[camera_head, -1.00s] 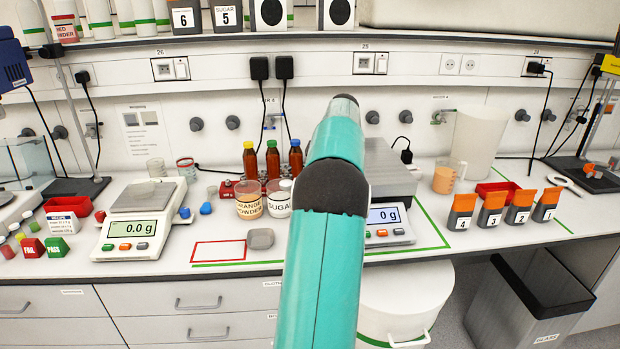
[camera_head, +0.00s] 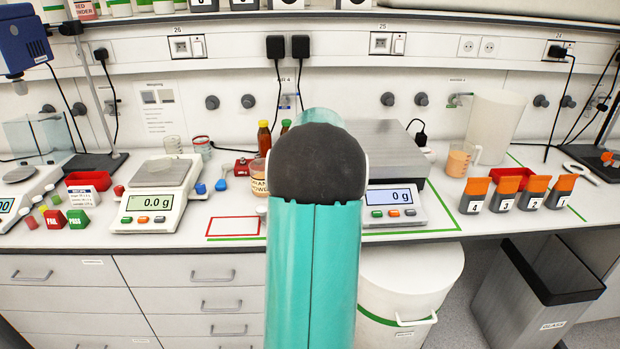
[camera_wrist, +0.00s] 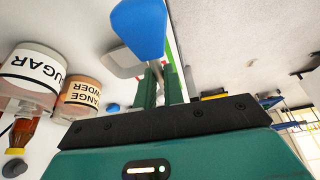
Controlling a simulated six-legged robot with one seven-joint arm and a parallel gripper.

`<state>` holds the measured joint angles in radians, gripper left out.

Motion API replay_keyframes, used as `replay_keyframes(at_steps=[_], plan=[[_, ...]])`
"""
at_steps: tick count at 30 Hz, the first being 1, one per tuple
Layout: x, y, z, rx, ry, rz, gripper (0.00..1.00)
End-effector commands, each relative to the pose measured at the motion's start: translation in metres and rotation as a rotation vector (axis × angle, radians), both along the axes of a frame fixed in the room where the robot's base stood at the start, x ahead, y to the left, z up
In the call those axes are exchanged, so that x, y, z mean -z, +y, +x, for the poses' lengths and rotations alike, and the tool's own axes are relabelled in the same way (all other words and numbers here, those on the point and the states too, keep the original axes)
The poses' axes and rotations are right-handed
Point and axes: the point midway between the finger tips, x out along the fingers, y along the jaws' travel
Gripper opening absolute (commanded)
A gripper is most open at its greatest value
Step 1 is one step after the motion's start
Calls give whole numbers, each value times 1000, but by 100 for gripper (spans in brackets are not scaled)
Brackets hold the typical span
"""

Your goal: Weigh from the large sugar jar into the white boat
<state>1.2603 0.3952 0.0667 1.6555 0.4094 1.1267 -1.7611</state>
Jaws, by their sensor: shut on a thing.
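In the wrist view, the sugar jar (camera_wrist: 32,72), a clear tub with a white label, appears upside down at left. A pale grey dish (camera_wrist: 122,62), possibly the boat, is partly hidden behind my gripper (camera_wrist: 160,80). My gripper is shut on a blue scoop-like piece (camera_wrist: 140,28), which sticks out past its fingers. In the head view my arm hides my gripper and the sugar jar. The left balance (camera_head: 160,184) reads 0.0 g with an empty pan; the right balance (camera_head: 392,202) reads 0 g.
The orange powder jar (camera_wrist: 82,94) stands beside the sugar jar. Brown bottles (camera_head: 264,140) stand behind. A red outlined rectangle (camera_head: 233,236) marks bare bench left of my arm. Several orange-topped packets (camera_head: 505,194) and an orange beaker (camera_head: 458,162) are at right.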

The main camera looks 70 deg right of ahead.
Motion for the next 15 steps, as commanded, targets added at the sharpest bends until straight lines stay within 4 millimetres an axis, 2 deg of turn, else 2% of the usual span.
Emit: replay_keyframes(at_steps=[1,3,15], plan=[[15,23,10,8,2,5,0],[36,51,23,27,2,4,0],[156,208,95,145,6,9,0]])
